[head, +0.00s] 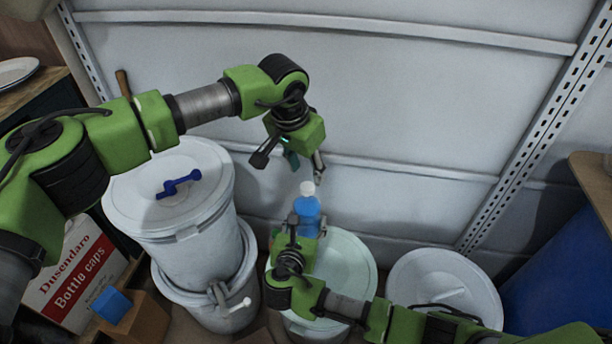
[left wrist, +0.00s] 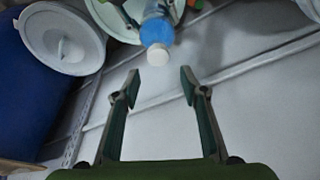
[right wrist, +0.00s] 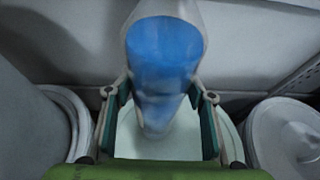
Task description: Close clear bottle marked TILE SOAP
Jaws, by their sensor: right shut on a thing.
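A clear bottle with blue contents (head: 307,208) is upright over the pale green drum, with a white cap (head: 307,187) at its top. I cannot read its marking or tell how tightly the cap sits. My right gripper (head: 294,230) is shut on the bottle's body; in the right wrist view the bottle (right wrist: 163,55) is between its fingers. My left gripper (head: 289,169) is open and empty, above and a little left of the cap, pointing down. In the left wrist view the cap (left wrist: 157,54) lies beyond the gap between the fingertips (left wrist: 158,80), apart from them.
The pale green drum (head: 352,262) is below the bottle. A white drum (head: 445,280) stands to its right, near a blue barrel (head: 560,270). Stacked white drums (head: 195,215) with a blue handle on the lid stand at left. A bottle-caps box (head: 75,275) is lower left. The wall is behind.

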